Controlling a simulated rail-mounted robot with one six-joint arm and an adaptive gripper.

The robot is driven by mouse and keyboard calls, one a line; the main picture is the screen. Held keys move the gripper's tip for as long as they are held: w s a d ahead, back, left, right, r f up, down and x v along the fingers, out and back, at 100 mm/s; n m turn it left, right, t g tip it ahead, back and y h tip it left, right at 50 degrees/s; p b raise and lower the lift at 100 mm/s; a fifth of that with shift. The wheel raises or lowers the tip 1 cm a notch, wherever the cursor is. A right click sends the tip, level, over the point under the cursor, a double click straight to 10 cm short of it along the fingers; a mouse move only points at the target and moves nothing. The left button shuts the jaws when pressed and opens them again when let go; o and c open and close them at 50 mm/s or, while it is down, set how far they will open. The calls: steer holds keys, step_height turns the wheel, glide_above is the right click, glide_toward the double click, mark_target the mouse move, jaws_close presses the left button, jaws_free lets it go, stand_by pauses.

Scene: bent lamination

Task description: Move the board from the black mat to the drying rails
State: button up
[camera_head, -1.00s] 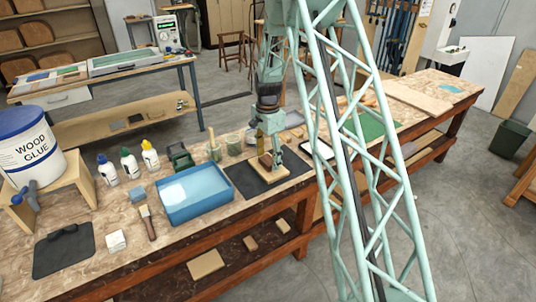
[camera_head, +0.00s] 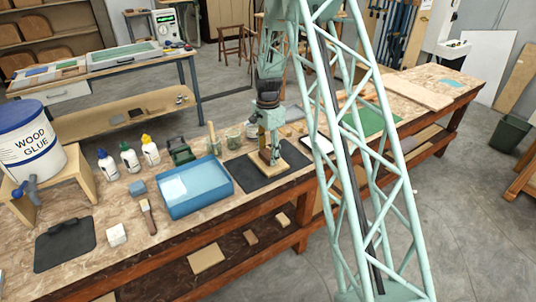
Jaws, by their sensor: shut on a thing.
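The board (camera_head: 285,166) is a small pale wooden piece with a brown part on its top. It is over the black mat (camera_head: 258,183) on the workbench, and I cannot tell whether it touches the mat. My gripper (camera_head: 268,158) points down at it and is shut on it. The fingers partly hide the brown part. I cannot clearly pick out the drying rails; my lattice column covers part of the bench to the right.
A blue tray (camera_head: 207,201) stands left of the mat. Glue bottles (camera_head: 129,158), a green clamp-like tool (camera_head: 181,152) and jars (camera_head: 233,139) stand behind. A wood glue bucket (camera_head: 27,143) is far left. A green mat (camera_head: 377,121) lies right, beyond my column.

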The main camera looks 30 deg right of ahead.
mark_target(268, 153)
steer(key=shift+r, duration=0.2)
stand_by(0.4)
step_height(268, 153, up, 11)
steer(key=p, duration=0.5)
steer(key=shift+f, duration=0.2)
stand_by(2.4)
stand_by(0.5)
